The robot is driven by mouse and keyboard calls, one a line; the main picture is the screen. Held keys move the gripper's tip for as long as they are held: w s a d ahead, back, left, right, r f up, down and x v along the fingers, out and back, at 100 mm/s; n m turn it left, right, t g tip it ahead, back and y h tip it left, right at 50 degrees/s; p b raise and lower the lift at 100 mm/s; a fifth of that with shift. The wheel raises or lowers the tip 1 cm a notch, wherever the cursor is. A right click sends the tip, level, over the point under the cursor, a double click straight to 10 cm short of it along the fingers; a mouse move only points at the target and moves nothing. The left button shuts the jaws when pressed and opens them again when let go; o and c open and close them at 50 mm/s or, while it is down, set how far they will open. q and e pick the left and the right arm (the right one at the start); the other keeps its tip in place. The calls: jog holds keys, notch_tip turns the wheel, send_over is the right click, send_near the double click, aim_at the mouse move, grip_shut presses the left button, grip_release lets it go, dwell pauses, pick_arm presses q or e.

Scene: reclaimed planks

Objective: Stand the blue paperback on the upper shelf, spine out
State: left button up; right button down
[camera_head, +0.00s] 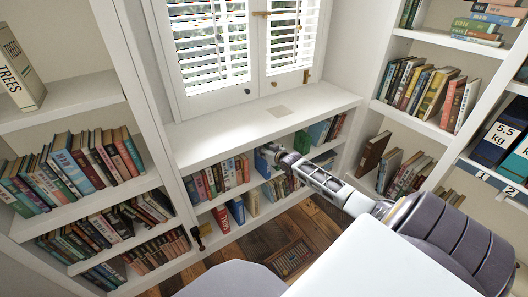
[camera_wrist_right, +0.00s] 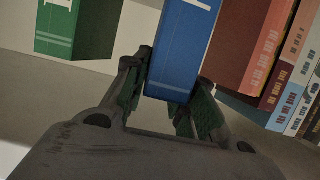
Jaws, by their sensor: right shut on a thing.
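The blue paperback (camera_wrist_right: 183,50) stands between my right gripper's fingers in the right wrist view, its blue spine with white lettering facing the camera. My right gripper (camera_wrist_right: 172,108) is shut on its lower end. In the head view the right gripper (camera_head: 272,151) reaches into the upper shelf (camera_head: 243,188) of the low bookcase under the window. A bit of the blue book (camera_head: 262,164) shows just left of the fingers there. The book looks close to upright. Whether its base touches the shelf is hard to tell. My left gripper is not in view.
A green book (camera_wrist_right: 75,25) is left of the blue one, with a gap between them. A brown-red book (camera_wrist_right: 252,45) and several more are close on its right. The white window sill (camera_head: 240,120) lies above the shelf. A white surface (camera_head: 375,265) fills the near foreground.

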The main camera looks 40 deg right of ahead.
jog(key=shift+f, duration=0.15)
dwell(0.3)
jog(key=c, duration=1.2)
grip_release()
jog(key=shift+o, duration=0.5)
jog(key=shift+f, duration=0.1)
jog(key=shift+s, duration=0.2)
jog(key=v, duration=1.1)
jog(key=shift+s+r, duration=0.25)
jog(key=shift+a, duration=0.15)
jog(key=shift+s, duration=0.1)
